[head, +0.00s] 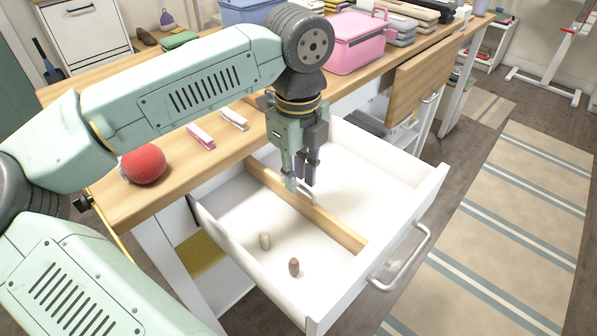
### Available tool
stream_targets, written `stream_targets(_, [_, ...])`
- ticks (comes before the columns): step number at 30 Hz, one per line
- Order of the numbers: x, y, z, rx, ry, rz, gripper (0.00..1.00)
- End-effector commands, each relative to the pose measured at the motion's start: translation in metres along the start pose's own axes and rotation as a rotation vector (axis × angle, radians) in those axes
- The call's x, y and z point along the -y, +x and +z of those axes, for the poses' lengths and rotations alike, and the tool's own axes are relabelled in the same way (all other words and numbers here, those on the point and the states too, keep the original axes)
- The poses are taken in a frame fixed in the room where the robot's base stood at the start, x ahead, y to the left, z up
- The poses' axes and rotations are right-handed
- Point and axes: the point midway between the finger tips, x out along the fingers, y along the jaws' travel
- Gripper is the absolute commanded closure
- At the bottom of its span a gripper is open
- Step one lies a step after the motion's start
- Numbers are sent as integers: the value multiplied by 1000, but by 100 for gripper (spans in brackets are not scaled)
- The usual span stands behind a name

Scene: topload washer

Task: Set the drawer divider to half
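The white drawer (345,285) is pulled out from under the wooden worktop. A light wooden divider (335,228) runs across its inside, from the worktop side to the front panel, and splits it into two parts. A small metal handle (312,198) shows on the divider, partly hidden by a fingertip. My gripper (300,184) points down over the divider at this handle. Its two fingers stand a little apart; I cannot tell whether they touch the handle.
Two small pegs, one pale (265,240) and one brown (294,267), stand in the drawer's near-left part. The far-right part looks empty. A red ball (143,164) and a pink box (357,42) are on the worktop (225,150). The drawer's front handle (405,262) sticks outward.

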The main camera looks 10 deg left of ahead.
Motion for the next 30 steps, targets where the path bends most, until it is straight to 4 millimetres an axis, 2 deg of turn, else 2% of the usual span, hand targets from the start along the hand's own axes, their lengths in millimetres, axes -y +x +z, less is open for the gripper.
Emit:
stream_targets(10, [0, 0, 0, 0, -1, 0, 74])
stream_targets(14, [0, -8, 1, 2, -2, -1, 74])
stream_targets(17, [0, -23, 1, 3, -2, -1, 74])
stream_targets(25, [1, -81, 1, 3, -4, -2, 74])
stream_targets(30, [0, -108, 0, 1, -2, -1, 74])
